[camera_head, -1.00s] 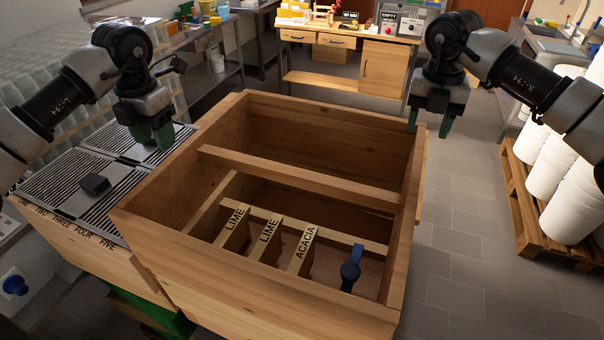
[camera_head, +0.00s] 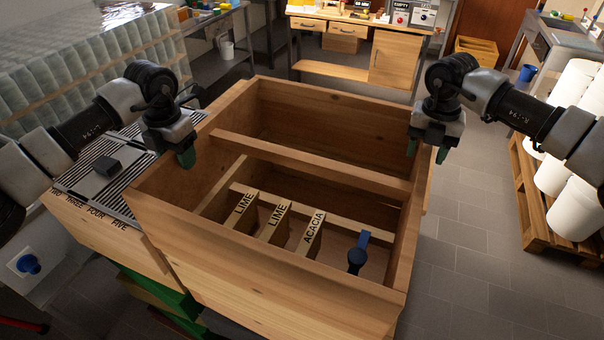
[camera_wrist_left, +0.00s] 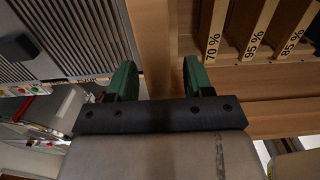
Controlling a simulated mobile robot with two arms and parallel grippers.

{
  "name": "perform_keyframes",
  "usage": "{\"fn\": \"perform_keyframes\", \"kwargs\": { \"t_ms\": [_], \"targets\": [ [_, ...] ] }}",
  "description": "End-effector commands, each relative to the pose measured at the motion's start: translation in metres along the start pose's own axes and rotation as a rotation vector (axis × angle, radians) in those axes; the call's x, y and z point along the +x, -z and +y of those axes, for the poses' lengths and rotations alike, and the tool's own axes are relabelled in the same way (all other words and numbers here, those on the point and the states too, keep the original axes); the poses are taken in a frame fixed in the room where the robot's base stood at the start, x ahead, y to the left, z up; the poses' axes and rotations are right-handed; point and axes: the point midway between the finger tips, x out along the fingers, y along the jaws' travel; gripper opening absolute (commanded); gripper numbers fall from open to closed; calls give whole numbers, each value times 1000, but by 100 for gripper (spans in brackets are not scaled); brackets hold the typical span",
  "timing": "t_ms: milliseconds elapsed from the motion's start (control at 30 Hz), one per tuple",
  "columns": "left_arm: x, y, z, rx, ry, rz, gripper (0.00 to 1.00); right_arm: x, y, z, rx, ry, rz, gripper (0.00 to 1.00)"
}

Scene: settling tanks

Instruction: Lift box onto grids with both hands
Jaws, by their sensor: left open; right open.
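The large open wooden box (camera_head: 270,265) fills the middle of the head view. It holds a cross bar and several frames labelled LIME, LIME and ACACIA. The slatted metal grids (camera_head: 85,175) lie left of it on a wooden stand; they also show in the left wrist view (camera_wrist_left: 70,40). My left gripper (camera_head: 172,152) is open at the box's left wall. In the left wrist view its green fingers (camera_wrist_left: 158,80) stand either side of that wall. My right gripper (camera_head: 427,148) is open at the top of the right wall; its outer finger is partly hidden.
A blue-handled item (camera_head: 357,255) is inside the box. White buckets (camera_head: 570,190) stand on a pallet (camera_head: 535,200) to the right. A wooden desk (camera_head: 395,55) is behind. Tiled floor right of the box is clear.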

Motion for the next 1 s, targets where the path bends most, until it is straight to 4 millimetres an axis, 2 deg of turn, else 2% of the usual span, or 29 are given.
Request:
{"fn": "perform_keyframes", "kwargs": {
  "t_ms": [200, 500, 833, 1000],
  "targets": [
    [16, 0, 0, 0, 0, 1, 51, 16, 0, 0, 0, 0, 1, 51],
    [17, 0, 0, 0, 0, 0, 51, 17, 0, 0, 0, 1, 1, 51],
    [16, 0, 0, 0, 0, 0, 0, 17, 0, 0, 0, 1, 1, 0],
    [16, 0, 0, 0, 0, -1, 0, 17, 0, 0, 0, 1, 1, 0]
  ]
}}
